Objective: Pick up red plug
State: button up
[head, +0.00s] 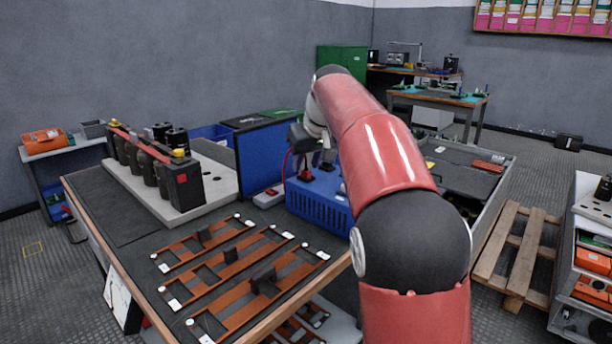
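A small dark red piece (306,176), which looks like the red plug, sits on top of the blue box (318,205) near the back right of the workbench. A thin red cable (285,165) curves up beside it. My gripper (305,158) is above the blue box, pointing down just over the red piece. My arm reaches in from the lower right and covers part of the box. The fingers are small and dark here, so I cannot tell whether they are open, shut or touching the plug.
A capacitor bank (183,186) with several dark cans stands on a grey base at the left of the bench (110,215). A blue panel (258,155) stands upright behind the box. Copper-coloured busbar frames (235,265) lie in front. A wooden pallet (515,250) lies on the floor at right.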

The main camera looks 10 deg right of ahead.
aim_at(308, 171)
jog(key=shift+c, duration=0.2)
grip_shut()
notch_tip(308, 171, up, 10)
jog(key=p, duration=0.2)
dwell(0.6)
